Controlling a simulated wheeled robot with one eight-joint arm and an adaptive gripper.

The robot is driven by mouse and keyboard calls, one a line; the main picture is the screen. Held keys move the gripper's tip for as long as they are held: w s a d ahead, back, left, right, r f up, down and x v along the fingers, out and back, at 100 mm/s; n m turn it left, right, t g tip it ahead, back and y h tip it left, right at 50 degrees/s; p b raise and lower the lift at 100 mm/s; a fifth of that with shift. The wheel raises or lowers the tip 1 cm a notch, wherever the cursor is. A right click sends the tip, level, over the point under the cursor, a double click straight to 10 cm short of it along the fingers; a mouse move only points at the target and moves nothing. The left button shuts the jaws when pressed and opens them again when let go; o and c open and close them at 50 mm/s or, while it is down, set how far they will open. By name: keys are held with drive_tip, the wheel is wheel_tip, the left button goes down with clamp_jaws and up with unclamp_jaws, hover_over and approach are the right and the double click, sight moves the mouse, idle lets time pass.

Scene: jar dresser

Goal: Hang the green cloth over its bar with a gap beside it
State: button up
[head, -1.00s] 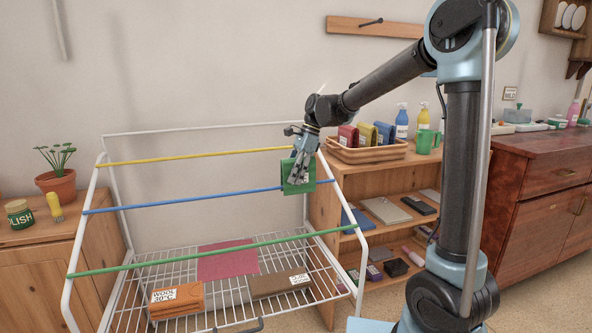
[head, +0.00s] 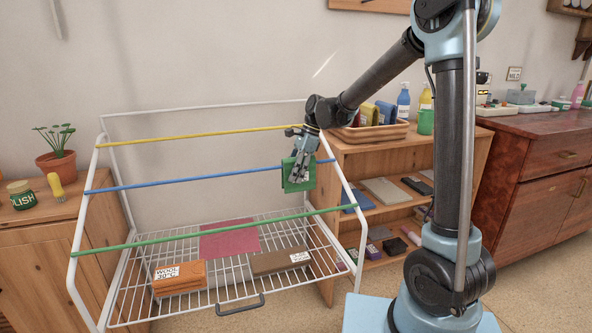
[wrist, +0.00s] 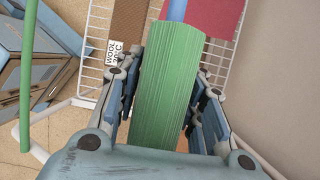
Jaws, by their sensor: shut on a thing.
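My gripper (head: 300,168) is shut on the green cloth (head: 298,186). The cloth hangs from the jaws at the right end of the drying rack, near the blue bar (head: 200,177). In the wrist view the green cloth (wrist: 168,90) fills the space between the fingers, and part of the blue bar (wrist: 177,10) shows beyond it. The rack's green bar (head: 215,232) is at the front, lower, and holds no cloth. The yellow bar (head: 190,136) is at the back. Whether the cloth touches the blue bar cannot be told.
On the rack's wire shelf (head: 215,290) lie a red cloth (head: 230,238), an orange bundle labelled wool (head: 180,278) and a brown bundle (head: 280,261). A wooden shelf unit (head: 400,160) stands close at the right. A plant pot (head: 57,167) stands on the left cabinet.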

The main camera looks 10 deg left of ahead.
sight(294, 157)
drive_tip(key=shift+f, duration=0.2)
drive_tip(key=o, duration=0.9)
drive_tip(key=shift+r, duration=3.5)
